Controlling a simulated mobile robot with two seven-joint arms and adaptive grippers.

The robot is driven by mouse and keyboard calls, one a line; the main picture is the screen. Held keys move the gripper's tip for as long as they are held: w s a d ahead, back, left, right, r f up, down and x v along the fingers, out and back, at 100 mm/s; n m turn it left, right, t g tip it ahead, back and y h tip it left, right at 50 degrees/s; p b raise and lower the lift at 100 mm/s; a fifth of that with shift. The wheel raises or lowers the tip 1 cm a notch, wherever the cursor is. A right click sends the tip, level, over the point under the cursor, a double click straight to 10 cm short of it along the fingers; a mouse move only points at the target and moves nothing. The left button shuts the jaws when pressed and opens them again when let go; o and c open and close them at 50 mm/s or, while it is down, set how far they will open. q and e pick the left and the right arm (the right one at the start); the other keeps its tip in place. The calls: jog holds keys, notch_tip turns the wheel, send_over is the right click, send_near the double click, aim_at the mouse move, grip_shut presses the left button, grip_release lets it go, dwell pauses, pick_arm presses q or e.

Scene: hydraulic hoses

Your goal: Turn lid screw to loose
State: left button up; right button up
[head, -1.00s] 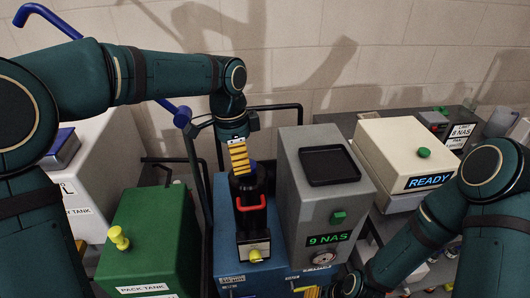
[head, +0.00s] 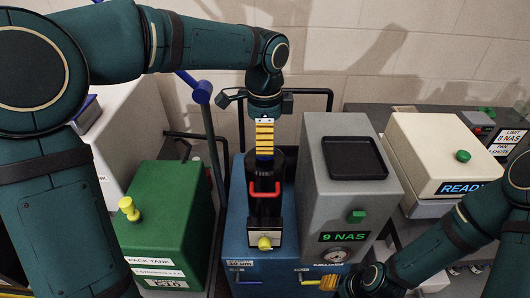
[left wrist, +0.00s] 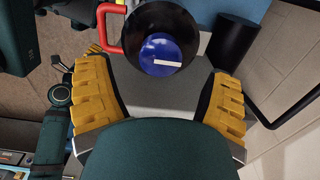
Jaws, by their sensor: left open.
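The lid screw (left wrist: 160,50) is a round blue cap with a white bar, set in the top of a black cylinder (head: 280,172). It shows whole in the left wrist view; in the head view only a sliver shows below the fingers. My left gripper (head: 265,140) points down right above the cylinder. In the left wrist view its yellow fingers (left wrist: 163,82) are spread wide, with the blue cap between and ahead of them, apart from both. My right gripper (head: 331,283) is low at the front, partly hidden, and its opening is unclear.
The cylinder, with a red handle (head: 264,190) and yellow knob (head: 264,242), stands on a blue cabinet (head: 238,215). A grey unit (head: 325,210) reading 9 NAS stands close right. A green tank (head: 160,225) is left. Dark pipes (head: 305,92) run behind.

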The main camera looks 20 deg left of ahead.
pick_arm(q)
jog(key=shift+f+b, duration=0.35)
jog(key=shift+f, duration=1.85)
jog(key=c, duration=1.2)
